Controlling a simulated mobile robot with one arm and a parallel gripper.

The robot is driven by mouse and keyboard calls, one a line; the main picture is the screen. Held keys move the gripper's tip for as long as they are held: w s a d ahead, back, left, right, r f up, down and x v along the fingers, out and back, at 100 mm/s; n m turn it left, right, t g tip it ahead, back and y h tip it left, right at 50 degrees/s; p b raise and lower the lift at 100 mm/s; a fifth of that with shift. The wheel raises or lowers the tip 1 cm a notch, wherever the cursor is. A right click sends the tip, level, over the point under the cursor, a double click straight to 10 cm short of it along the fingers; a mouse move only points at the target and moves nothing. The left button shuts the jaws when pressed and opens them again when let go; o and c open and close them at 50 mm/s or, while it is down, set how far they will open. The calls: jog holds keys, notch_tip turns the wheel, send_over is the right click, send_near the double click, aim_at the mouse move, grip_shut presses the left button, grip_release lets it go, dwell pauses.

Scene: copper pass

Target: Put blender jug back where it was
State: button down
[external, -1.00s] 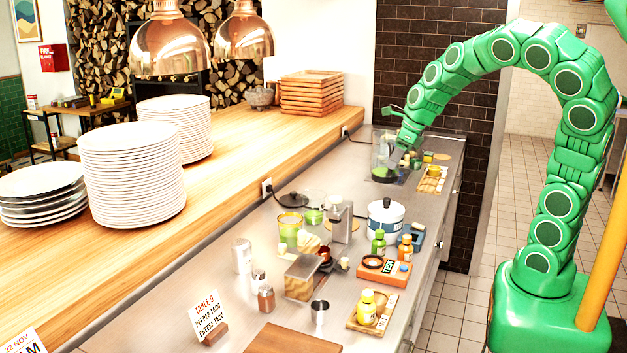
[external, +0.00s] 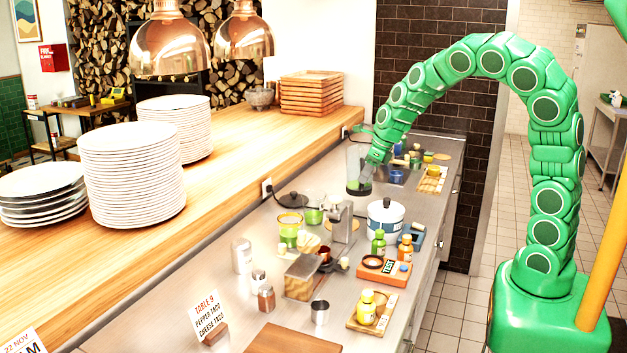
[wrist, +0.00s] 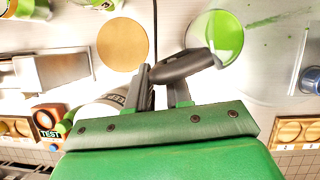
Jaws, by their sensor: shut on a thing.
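The blender jug (external: 353,168) is a clear tall vessel with a dark bottom, near the far end of the steel counter. In the wrist view, the jug (wrist: 226,40) has green contents inside. My gripper (wrist: 163,80) is shut on its dark handle (wrist: 187,65). In the external view, my gripper (external: 368,172) is at the right side of the jug. The jug looks nearly upright. I cannot tell whether its bottom touches the counter.
A white pot (external: 386,215) stands nearer on the counter, with a grey metal appliance (external: 341,222) and green containers (external: 290,230) left of it. A round wooden disc (wrist: 122,44) lies left of the jug in the wrist view. Small jars (external: 397,176) stand to the right.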

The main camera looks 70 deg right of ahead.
aim_at(361, 185)
jog(key=shift+w+d+f, duration=0.15)
jog(key=shift+w+f, duration=0.55)
jog(key=shift+f, duration=1.6)
jog(key=c, duration=1)
grip_release()
jog(key=shift+c, duration=0.2)
jog(key=shift+r, duration=0.15)
jog(key=v, duration=1.1)
jog(key=shift+s+r, duration=0.2)
jog(key=shift+r, duration=0.15)
